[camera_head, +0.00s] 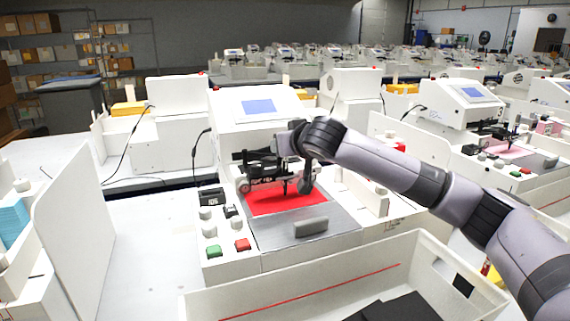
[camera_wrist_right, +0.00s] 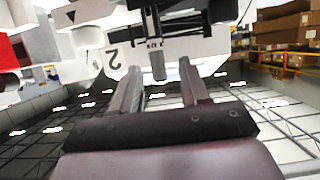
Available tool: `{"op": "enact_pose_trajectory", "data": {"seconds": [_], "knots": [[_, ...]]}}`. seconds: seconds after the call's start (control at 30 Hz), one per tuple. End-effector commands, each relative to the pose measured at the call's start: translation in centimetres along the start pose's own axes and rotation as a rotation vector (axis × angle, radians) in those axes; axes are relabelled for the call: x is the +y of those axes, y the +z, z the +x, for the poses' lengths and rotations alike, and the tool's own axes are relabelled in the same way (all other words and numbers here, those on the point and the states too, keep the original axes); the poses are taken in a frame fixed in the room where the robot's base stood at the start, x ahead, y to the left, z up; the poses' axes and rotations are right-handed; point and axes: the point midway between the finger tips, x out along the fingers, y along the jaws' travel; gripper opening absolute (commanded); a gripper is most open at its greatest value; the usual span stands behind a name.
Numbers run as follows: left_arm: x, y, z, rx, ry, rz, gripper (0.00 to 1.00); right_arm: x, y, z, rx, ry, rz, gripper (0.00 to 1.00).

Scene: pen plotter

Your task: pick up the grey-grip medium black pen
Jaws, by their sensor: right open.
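The pen plotter (camera_head: 258,105) stands in the middle of the head view, with a red sheet (camera_head: 285,199) on its bed. Its dark pen carriage (camera_head: 262,168) is over the sheet. In the right wrist view, a short grey piece (camera_wrist_right: 157,66), which looks like the grey grip of the pen, sticks out of the black holder (camera_wrist_right: 180,22). My right gripper (camera_wrist_right: 160,72) is open, with its two fingers on either side of that piece and gaps showing. In the head view my right gripper (camera_head: 283,147) is at the carriage. The pen's full body is hidden. My left gripper is not in view.
A green button (camera_head: 213,251) and a red button (camera_head: 242,245) are on the plotter's front left. A grey block (camera_head: 311,226) sits on the bed's front. A white open bin (camera_head: 320,293) stands in front. A thin microphone-like stalk (camera_head: 195,150) rises at the left.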

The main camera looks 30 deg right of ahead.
Motion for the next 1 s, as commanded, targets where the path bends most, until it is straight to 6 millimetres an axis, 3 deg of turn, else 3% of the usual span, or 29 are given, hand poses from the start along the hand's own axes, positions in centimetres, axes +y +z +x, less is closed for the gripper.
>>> {"op": "enact_pose_trajectory", "data": {"seconds": [0.13, 0.4, 0.57, 1.0], "knots": [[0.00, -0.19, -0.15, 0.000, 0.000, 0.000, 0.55, -0.02, -0.11, 1.07, 0.001, 0.000, 0.000, 0.45], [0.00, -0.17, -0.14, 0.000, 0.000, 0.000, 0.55, -0.02, -0.06, 1.28, 0.002, -0.001, -0.001, 0.45], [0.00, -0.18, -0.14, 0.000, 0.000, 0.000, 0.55, -0.01, -0.05, 1.27, 0.002, -0.001, -0.001, 0.00], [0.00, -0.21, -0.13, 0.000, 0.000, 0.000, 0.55, 0.00, -0.24, 1.19, 0.002, 0.000, 0.000, 0.00]]}}
